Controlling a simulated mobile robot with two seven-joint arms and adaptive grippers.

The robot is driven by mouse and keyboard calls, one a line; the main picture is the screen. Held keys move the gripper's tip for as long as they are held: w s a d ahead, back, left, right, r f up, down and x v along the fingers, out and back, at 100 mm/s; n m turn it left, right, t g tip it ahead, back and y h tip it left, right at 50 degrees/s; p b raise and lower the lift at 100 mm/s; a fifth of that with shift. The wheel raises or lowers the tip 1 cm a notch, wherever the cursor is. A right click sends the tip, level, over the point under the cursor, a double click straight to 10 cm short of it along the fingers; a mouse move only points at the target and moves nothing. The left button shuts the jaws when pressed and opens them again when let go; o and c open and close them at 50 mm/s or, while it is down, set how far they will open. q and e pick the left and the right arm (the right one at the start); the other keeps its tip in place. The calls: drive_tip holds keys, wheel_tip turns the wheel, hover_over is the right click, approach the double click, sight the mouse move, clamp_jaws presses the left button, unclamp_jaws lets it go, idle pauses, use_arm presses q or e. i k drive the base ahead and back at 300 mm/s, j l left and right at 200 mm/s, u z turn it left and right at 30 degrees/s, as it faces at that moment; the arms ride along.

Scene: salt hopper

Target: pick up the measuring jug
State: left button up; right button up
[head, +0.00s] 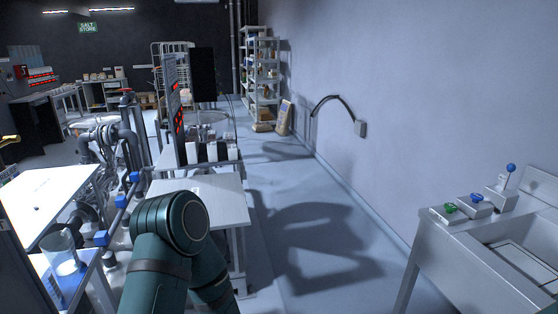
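A clear, see-through vessel (63,254) that looks like the measuring jug stands upright at the lower left. It has something white in its lower part. It stands on a small stand with a blue surface (50,288). A teal arm of mine rises from the bottom edge and bends at its elbow, to the right of the vessel and apart from it. Neither of my grippers shows in this view, and nothing visible is touching the vessel.
A white table (205,197) stands behind my arm, with pipes and blue valves (122,201) to its left. A grey sink bench (455,245) with small coloured-top items stands at the right. The floor (310,225) between is clear.

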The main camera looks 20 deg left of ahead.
sight(58, 248)
drive_tip(key=i+u, duration=0.25)
drive_tip(key=u, duration=0.2)
drive_tip(key=i+u, duration=0.4)
drive_tip(key=i+l+u, duration=0.15)
drive_tip(key=u, duration=0.3)
drive_tip(key=i+l+u, duration=0.65)
drive_tip(key=u, duration=0.15)
